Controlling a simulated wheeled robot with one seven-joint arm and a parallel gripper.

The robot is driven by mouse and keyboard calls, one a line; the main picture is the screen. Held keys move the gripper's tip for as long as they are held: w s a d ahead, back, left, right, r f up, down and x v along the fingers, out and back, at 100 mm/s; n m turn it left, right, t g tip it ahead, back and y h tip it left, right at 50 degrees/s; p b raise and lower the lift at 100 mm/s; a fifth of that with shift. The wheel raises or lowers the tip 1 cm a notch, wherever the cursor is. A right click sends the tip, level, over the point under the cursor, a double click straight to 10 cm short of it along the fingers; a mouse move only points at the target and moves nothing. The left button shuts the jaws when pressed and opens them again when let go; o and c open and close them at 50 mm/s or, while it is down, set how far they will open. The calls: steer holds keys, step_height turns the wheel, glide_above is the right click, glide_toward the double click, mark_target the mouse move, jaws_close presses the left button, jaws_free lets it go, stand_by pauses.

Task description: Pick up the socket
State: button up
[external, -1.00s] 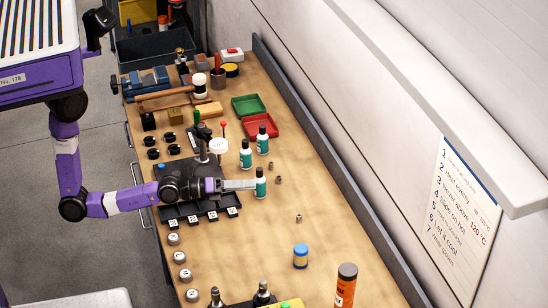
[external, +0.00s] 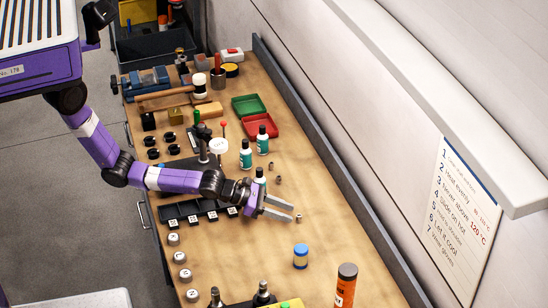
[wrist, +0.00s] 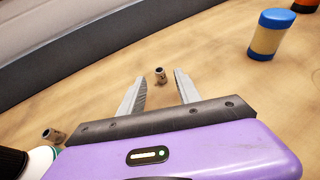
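A small metal socket (external: 298,218) stands on the wooden bench. In the wrist view this socket (wrist: 160,75) shows its open top and sits just beyond the fingertips, in line with the gap. My gripper (external: 291,212) is open and empty, with its two fingers reaching toward the socket. It also shows in the wrist view (wrist: 159,84). Two more small sockets are farther back on the bench, one (external: 278,179) nearer and one (external: 271,165) farther. In the wrist view another socket (wrist: 53,135) lies left of my gripper.
Green-labelled bottles (external: 246,155) stand behind my gripper; one is partly hidden by it. A blue-capped jar (external: 300,257) and an orange tube (external: 345,287) stand toward the front. A black tray (external: 182,211) lies beneath my arm. Bench around the socket is clear.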

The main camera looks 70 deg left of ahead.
mark_target(299, 222)
steer(key=shift+x, duration=2.55)
steer(key=shift+r, duration=0.15)
steer(key=shift+c, duration=0.2)
jaws_close()
